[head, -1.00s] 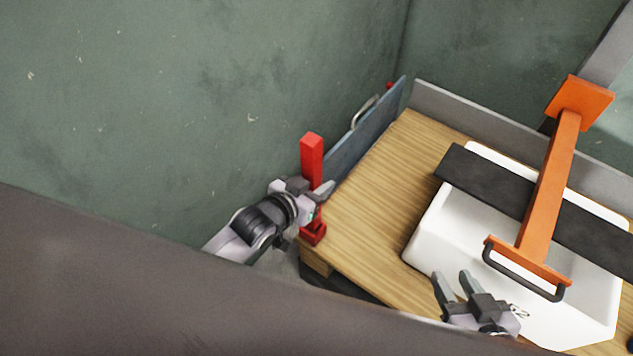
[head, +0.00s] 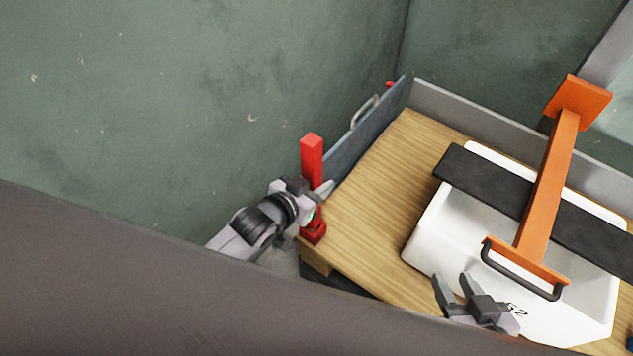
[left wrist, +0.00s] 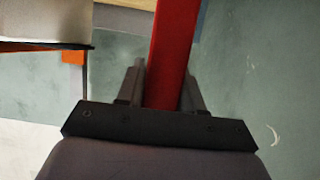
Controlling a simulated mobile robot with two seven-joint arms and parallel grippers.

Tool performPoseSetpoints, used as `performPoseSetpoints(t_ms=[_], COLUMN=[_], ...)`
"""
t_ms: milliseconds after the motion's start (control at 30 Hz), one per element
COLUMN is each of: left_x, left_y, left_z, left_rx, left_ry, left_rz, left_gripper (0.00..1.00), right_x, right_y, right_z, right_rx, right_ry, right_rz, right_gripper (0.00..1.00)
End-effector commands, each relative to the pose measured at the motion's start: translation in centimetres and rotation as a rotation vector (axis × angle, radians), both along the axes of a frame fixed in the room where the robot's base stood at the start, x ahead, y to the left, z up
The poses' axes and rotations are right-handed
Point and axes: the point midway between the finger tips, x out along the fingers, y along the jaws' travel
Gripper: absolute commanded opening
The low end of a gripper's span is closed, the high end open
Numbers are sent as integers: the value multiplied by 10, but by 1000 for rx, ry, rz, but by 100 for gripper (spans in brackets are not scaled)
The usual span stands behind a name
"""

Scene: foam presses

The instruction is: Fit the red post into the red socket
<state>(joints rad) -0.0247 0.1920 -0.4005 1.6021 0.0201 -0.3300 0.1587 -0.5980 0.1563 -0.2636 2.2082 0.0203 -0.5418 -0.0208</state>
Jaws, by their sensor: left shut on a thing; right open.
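The red post (head: 312,158) stands roughly upright at the left edge of the wooden table. My left gripper (head: 318,192) is shut on the post, and the post also shows between the fingers in the left wrist view (left wrist: 172,55). The red socket (head: 315,235) sits at the table's near left corner, right below the post. The gripper partly hides where post and socket meet, so I cannot tell how deep the post sits. My right gripper (head: 458,290) is open and empty, in front of the white tub.
A white tub (head: 425,245) stands on the wooden table (head: 370,200). An orange press arm (head: 548,190) with a black handle and a dark bar (head: 490,180) lie over it. A blue-grey panel with a handle (head: 365,130) borders the table's left side. Bare wood lies between socket and tub.

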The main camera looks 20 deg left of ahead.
Motion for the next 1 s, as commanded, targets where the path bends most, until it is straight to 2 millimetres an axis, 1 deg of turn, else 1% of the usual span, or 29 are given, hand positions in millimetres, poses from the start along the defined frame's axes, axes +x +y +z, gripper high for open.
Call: performPoseSetpoints(t_ms=[467, 1000], left_x=[0, 0], left_y=[0, 0], left_z=[2, 1], left_rx=[0, -1], left_ry=[-1, -2], left_rz=[0, 0], left_gripper=[0, 0], right_x=[1, 0], right_y=[1, 2], right_z=[10, 10], right_rx=[4, 5], right_ry=[-8, -6], right_rz=[2, 3], right_gripper=[40, 40])
